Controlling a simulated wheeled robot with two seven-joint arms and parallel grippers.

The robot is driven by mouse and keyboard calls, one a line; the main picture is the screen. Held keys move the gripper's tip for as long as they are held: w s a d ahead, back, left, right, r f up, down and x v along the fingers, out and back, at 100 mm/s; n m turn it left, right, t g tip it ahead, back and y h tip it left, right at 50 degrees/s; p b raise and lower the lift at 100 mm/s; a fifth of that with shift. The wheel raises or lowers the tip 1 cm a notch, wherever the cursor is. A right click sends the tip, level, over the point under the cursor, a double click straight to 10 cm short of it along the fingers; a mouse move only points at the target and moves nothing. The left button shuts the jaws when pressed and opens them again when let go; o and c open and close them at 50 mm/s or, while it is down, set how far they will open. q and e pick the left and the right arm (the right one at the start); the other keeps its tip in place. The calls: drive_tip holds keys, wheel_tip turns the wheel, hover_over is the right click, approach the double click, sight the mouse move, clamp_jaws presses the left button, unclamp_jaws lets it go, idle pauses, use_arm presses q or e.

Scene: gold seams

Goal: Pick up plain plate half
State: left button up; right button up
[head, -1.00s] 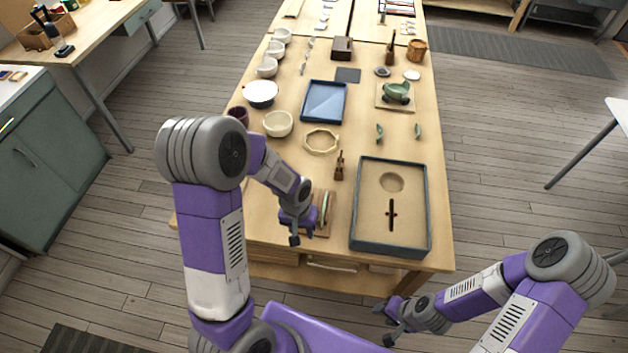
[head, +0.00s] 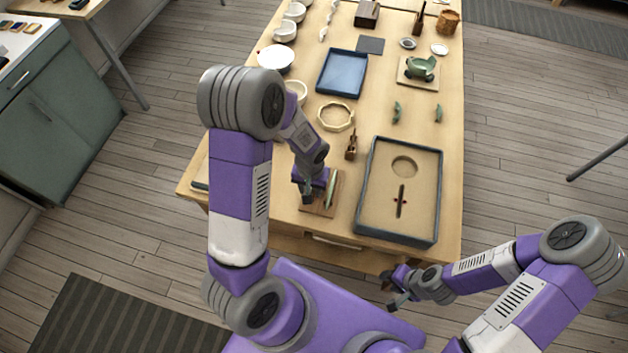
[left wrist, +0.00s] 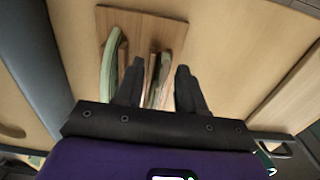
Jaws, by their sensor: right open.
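A small wooden rack (head: 317,209) stands near the table's front edge; it also shows in the left wrist view (left wrist: 172,32). A green-rimmed plate half (left wrist: 109,68) stands on edge in it, left of my fingers in the left wrist view. My left gripper (head: 307,194) is over the rack, pointing down. In the left wrist view its fingers (left wrist: 158,84) are apart, with thin upright pinkish-brown pieces (left wrist: 153,76) between them. I cannot tell whether these are the plain plate half or rack slats. My right gripper (head: 392,289) is open and empty, off the table's front edge.
A dark-rimmed sand tray (head: 371,190) lies right of the rack. A small brown tool (head: 351,146) and an octagonal ring (head: 336,116) are behind it. A blue tray (head: 342,72) and green shards (head: 397,112) lie farther back.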

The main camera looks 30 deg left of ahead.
use_arm(q)
clamp_jaws()
drive_tip(key=shift+r, duration=0.1)
